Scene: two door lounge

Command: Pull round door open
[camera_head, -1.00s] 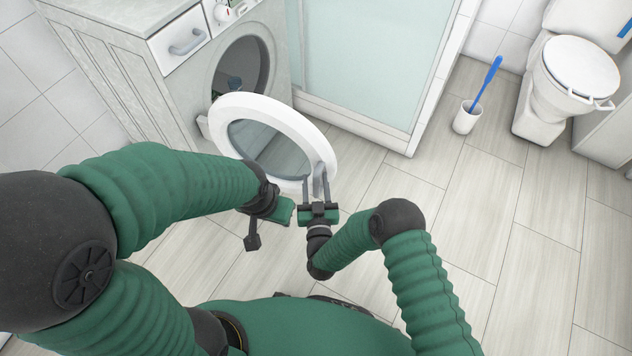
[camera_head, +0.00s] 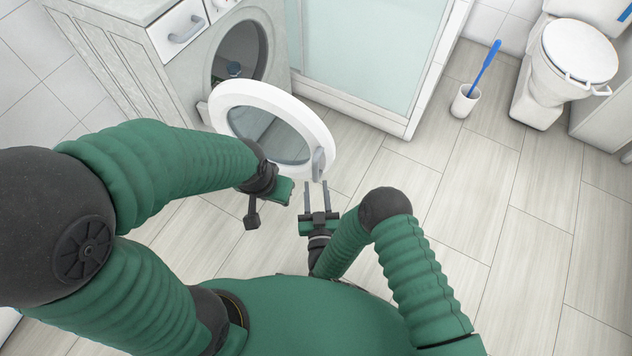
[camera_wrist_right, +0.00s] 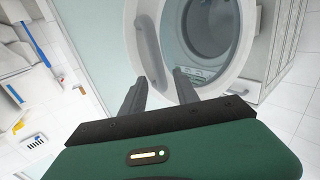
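The round door (camera_head: 320,134) is a white ring with a clear window, swung open from the front of the washing machine (camera_head: 193,79). Its grey handle (camera_head: 318,163) is on the rim nearest me; it also shows in the right wrist view (camera_wrist_right: 147,47). My right gripper (camera_head: 316,184) is open, its two fingers pointing at the rim just short of the handle, with nothing between them. In the right wrist view the right gripper (camera_wrist_right: 158,84) shows both fingers apart in front of the door. My left gripper (camera_head: 268,205) is left of the door's lower edge; its fingers are not clear.
A glass shower enclosure (camera_head: 365,55) stands right of the machine. A white brush holder (camera_head: 464,101) with a blue brush and a toilet (camera_head: 568,62) are further right. The tiled floor (camera_head: 420,160) between is clear.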

